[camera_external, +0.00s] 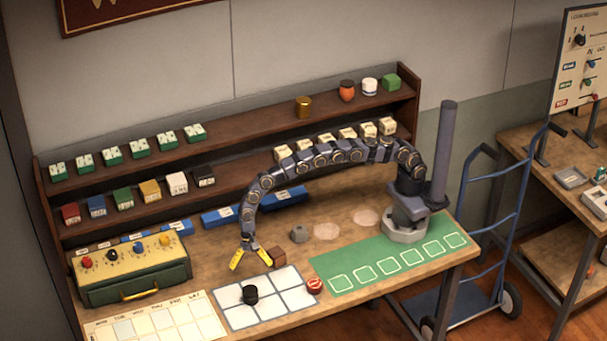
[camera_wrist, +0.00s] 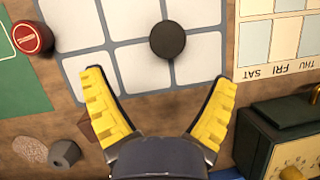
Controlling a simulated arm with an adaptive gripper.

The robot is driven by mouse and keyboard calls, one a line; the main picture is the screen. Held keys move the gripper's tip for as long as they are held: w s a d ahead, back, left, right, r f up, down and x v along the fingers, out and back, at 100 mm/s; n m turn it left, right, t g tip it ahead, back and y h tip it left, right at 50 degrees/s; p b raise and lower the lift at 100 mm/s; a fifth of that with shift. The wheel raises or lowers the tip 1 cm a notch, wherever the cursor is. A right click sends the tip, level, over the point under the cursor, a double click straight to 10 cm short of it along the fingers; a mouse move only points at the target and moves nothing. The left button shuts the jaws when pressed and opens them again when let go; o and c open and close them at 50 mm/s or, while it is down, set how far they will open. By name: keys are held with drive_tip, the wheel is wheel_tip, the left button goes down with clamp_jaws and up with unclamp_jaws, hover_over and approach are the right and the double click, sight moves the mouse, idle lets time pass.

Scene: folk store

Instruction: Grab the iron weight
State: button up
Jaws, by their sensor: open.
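A dark, round, squat piece that looks like the iron weight (camera_external: 250,294) stands on the white grid mat (camera_external: 285,276) on the table. In the wrist view the dark weight (camera_wrist: 167,40) shows from above, beyond my fingertips and roughly centred between them. My gripper (camera_external: 251,262) is above the table behind the weight, with its yellow fingers spread wide and nothing between them. The open fingers also show in the wrist view (camera_wrist: 160,84). My gripper does not touch the weight.
A brown cube (camera_external: 277,257) sits close to my right finger in the external view. A red round tin (camera_external: 314,285) stands right of the mat, and a grey lump (camera_external: 299,234) behind. A green-brown box with knobs (camera_external: 133,275) stands left. Shelves (camera_external: 245,151) line the back.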

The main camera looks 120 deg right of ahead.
sight(251, 296)
drive_tip(key=f, duration=0.1)
drive_tip(key=w+f+m, duration=0.1)
drive_tip(key=f, duration=0.1)
drive_tip(key=shift+w, duration=0.1)
drive_tip(key=x, duration=0.7)
drive_tip(key=shift+a+f, duration=0.1)
drive_tip(key=shift+a, duration=0.1)
drive_tip(key=c, duration=1.2)
